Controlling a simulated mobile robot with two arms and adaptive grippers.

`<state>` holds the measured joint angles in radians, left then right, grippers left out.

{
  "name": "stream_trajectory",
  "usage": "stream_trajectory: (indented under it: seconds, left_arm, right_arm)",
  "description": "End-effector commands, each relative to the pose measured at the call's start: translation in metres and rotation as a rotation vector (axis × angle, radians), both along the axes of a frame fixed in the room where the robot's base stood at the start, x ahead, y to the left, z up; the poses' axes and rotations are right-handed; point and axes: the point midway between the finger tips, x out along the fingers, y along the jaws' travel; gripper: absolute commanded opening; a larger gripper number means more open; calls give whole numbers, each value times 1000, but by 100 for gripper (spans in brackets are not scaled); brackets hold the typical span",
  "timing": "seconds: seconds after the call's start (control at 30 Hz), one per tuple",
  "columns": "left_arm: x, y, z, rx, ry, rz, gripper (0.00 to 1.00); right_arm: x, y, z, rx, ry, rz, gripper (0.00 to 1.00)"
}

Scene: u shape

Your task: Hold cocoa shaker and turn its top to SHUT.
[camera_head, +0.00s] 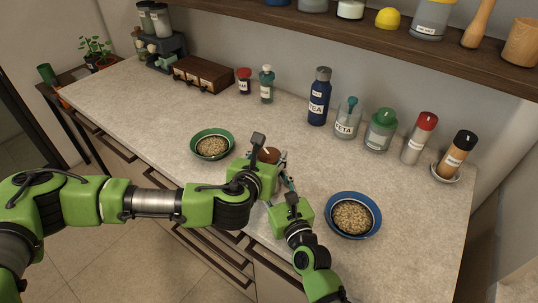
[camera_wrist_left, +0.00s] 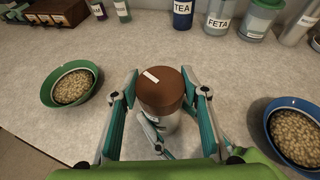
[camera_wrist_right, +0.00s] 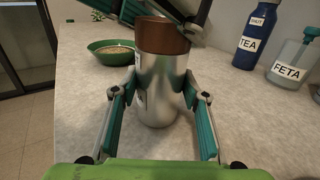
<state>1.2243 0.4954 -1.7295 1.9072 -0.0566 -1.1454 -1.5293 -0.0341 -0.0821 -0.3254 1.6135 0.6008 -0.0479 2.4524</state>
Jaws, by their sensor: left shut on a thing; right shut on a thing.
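The cocoa shaker (camera_wrist_right: 158,85) stands upright on the counter, with a silver metal body and a brown top (camera_wrist_left: 161,88). A pale mark shows on the top in the left wrist view. My left gripper (camera_head: 272,163) is shut on the brown top from above; its fingers sit on both sides of it. My right gripper (camera_head: 288,187) is shut on the metal body lower down, as the right wrist view (camera_wrist_right: 160,95) shows. In the head view my grippers hide most of the shaker. Any lettering on the top is too small to read.
A green bowl (camera_head: 194,150) of grain stands to the left and a blue bowl (camera_head: 333,226) of grain to the right. A TEA bottle (camera_head: 318,100), a FETA jar (camera_head: 346,122) and several other containers line the back of the counter under a shelf (camera_head: 370,35).

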Motion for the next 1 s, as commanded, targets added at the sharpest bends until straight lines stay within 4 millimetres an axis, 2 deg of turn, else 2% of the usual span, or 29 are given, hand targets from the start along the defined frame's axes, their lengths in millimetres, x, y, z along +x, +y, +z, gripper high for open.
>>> stream_trajectory:
  seconds: [0.6, 0.63, 0.7, 1.0]
  left_arm:
    - [1, 3, -1, 2, 1, 59, 20]
    - [1, 3, -1, 3, 0, 58, 46]
    - [1, 3, -1, 3, 0, 58, 59]
    - [0, 1, 0, 1, 1, 55, 59]
  right_arm:
    - [-1, 3, 0, 0, 1, 5, 7]
    - [-1, 3, 0, 0, 0, 5, 7]
    - [-1, 3, 0, 0, 1, 5, 7]
    - [-1, 1, 0, 0, 1, 2, 7]
